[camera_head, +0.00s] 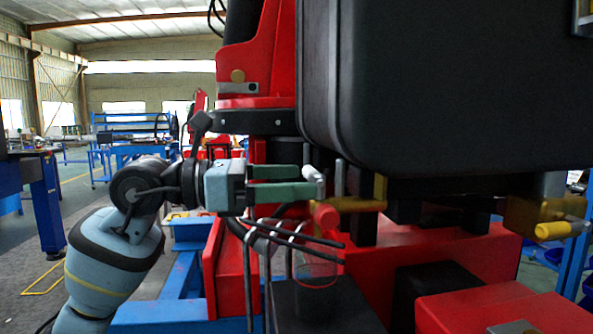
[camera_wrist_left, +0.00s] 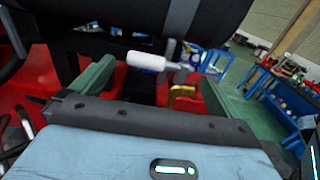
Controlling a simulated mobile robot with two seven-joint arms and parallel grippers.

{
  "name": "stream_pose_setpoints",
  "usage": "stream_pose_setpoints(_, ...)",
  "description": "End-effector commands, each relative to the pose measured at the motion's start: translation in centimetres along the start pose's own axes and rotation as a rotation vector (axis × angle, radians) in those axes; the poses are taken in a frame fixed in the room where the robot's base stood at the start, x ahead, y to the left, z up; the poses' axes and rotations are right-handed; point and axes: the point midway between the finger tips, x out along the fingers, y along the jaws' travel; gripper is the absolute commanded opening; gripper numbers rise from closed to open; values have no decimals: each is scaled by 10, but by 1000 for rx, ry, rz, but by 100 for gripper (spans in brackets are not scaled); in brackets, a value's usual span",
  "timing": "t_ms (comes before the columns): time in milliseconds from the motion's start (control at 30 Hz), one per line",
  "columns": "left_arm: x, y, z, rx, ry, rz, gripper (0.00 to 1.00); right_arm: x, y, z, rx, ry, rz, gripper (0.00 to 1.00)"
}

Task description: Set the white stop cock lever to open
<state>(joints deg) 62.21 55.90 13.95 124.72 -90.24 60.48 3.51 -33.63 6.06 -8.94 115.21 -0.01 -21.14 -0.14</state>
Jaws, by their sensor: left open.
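My left gripper (camera_head: 303,181) reaches in from the left with its two green fingers apart and empty. The white stop cock lever (camera_head: 312,174) shows just past the fingertips, partly hidden by them. In the left wrist view the white lever (camera_wrist_left: 147,61) lies roughly crosswise, ahead of and between the spread fingers of the left gripper (camera_wrist_left: 156,75). Its grey shank runs right towards a brass fitting (camera_wrist_left: 182,92). The brass valve body (camera_head: 358,205) also shows in the head view, right of the fingers. Contact between fingers and lever cannot be made out. My right gripper is not in view.
A large black tank (camera_head: 450,85) overhangs the valve. A red cylindrical end (camera_head: 325,215) and dark hooked rods (camera_head: 290,240) sit close below the fingers. Another brass fitting with a yellow end (camera_head: 556,230) is at the right. Red crane parts (camera_head: 232,265) stand around; open floor lies left.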

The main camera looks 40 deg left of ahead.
Motion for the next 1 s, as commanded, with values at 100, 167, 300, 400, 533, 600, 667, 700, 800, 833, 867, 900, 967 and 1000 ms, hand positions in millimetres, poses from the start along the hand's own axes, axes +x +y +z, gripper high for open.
stream_pose_setpoints(100,11,0,2,-1,-2,-2,100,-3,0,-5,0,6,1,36)
stream_pose_setpoints(167,14,-1,2,-1,-2,-2,100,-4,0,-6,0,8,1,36)
stream_pose_setpoints(300,19,0,0,0,-1,-1,100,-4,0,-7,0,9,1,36)
stream_pose_setpoints(400,20,0,0,-1,0,-1,100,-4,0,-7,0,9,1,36)
stream_pose_setpoints(533,19,0,0,-1,0,-1,100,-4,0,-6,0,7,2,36)
stream_pose_setpoints(600,19,0,0,-1,0,-1,93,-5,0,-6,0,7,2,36)
stream_pose_setpoints(667,19,0,0,-1,0,-1,86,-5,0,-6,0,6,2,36)
stream_pose_setpoints(700,19,0,0,-1,0,-1,80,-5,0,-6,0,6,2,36)
stream_pose_setpoints(800,19,0,0,-1,0,-1,67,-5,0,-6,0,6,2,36)
stream_pose_setpoints(833,19,0,0,-1,0,-1,63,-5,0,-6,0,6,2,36)
stream_pose_setpoints(867,19,0,0,-1,0,-1,59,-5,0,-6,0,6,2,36)
stream_pose_setpoints(900,19,0,0,-1,0,-1,54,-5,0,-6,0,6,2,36)
stream_pose_setpoints(967,19,0,0,-1,1,-1,46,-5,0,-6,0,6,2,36)
stream_pose_setpoints(1000,19,0,0,-1,1,-1,41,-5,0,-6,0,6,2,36)
